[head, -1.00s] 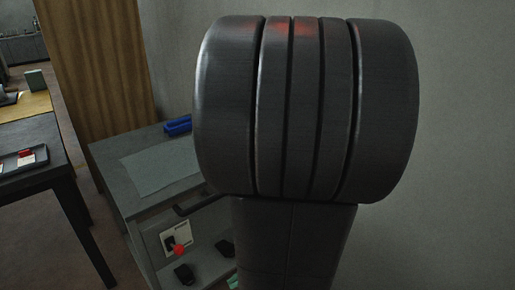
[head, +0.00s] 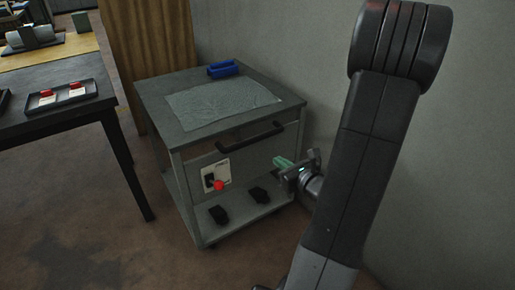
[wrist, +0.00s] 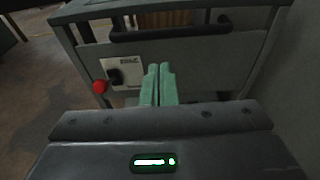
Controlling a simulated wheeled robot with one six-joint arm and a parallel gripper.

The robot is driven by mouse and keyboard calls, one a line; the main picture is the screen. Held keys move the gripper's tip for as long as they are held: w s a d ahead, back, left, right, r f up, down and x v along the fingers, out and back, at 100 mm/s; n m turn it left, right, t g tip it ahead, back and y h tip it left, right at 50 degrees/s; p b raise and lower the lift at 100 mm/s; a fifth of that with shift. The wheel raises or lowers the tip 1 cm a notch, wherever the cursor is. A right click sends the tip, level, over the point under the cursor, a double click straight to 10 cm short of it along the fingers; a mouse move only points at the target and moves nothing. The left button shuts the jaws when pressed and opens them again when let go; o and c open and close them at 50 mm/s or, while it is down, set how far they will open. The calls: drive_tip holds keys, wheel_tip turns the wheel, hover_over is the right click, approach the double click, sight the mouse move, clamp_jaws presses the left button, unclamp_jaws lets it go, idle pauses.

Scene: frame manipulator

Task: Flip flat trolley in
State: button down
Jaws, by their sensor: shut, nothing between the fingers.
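The trolley (head: 190,165) is a grey cart with a flat top, a black handle bar (head: 250,136) on its front and a lower shelf. A white switch plate (head: 216,174) with a black rotary switch and a red knob (head: 218,185) is on its front panel. The plate also shows in the wrist view (wrist: 121,69), left of my fingers. My gripper (head: 276,161) has green fingers. It is shut and empty, in front of the right part of the front panel. In the wrist view my gripper (wrist: 158,72) points at the panel, below the handle. Contact cannot be told.
A blue object (head: 223,69) and a translucent sheet (head: 222,102) lie on the trolley top. Two black items, one of them here (head: 219,214), are on the lower shelf. A dark table (head: 60,122) with trays stands left. A wall is close on the right; floor at front left is clear.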

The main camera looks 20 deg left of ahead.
sight(251, 142)
idle(0.3)
drive_tip(key=b+x, duration=0.2)
drive_tip(key=x, duration=1.2)
drive_tip(key=shift+s, duration=0.1)
drive_tip(key=shift+a, duration=0.1)
